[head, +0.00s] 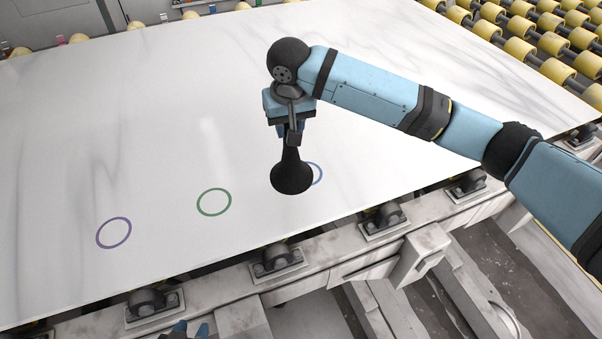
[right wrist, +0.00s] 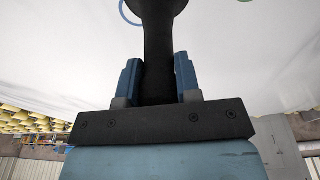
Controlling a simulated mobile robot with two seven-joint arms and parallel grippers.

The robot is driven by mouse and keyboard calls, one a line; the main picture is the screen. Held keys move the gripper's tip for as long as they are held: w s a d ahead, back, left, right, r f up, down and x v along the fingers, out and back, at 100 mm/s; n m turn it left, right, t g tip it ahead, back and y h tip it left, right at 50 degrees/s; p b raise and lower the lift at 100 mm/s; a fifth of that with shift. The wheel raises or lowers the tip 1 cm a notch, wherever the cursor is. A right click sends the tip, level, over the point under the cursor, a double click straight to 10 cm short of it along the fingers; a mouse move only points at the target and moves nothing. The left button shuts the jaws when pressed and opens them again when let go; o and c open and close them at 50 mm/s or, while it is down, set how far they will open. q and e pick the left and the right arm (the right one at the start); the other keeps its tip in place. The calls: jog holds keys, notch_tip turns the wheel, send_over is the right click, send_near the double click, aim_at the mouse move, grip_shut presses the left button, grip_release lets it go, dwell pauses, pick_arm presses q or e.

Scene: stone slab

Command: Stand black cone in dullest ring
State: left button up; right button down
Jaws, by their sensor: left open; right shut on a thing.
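The black cone (head: 292,176) is upright, wide base down, over the white slab. My right gripper (head: 292,134) is shut on its narrow upper part. In the right wrist view the cone (right wrist: 158,55) stands between the two blue fingers (right wrist: 158,82). The cone partly hides a blue ring (head: 321,173); I cannot tell whether its base touches the slab. A green ring (head: 198,205) lies left of it, and a greyish purple ring (head: 97,237) lies farther left. Both are empty. My left gripper (head: 191,330) shows only its open tips at the bottom edge.
The white stone slab (head: 150,120) is broad and mostly bare. Its front edge runs close below the rings, along a frame with black rollers (head: 278,258). Yellow rollers (head: 520,50) stand beyond its far right edge.

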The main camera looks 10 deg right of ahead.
jog(key=w+d+r+n+y, duration=0.1)
jog(key=w+d+r+n, duration=0.5)
jog(key=w+r, duration=0.4)
notch_tip(320, 180, down, 20)
jog(key=shift+g+b, duration=0.3)
jog(key=shift+s+a, duration=0.1)
jog(key=shift+s, duration=0.05)
jog(key=c, duration=0.8)
grip_release()
jog(key=shift+f, duration=0.1)
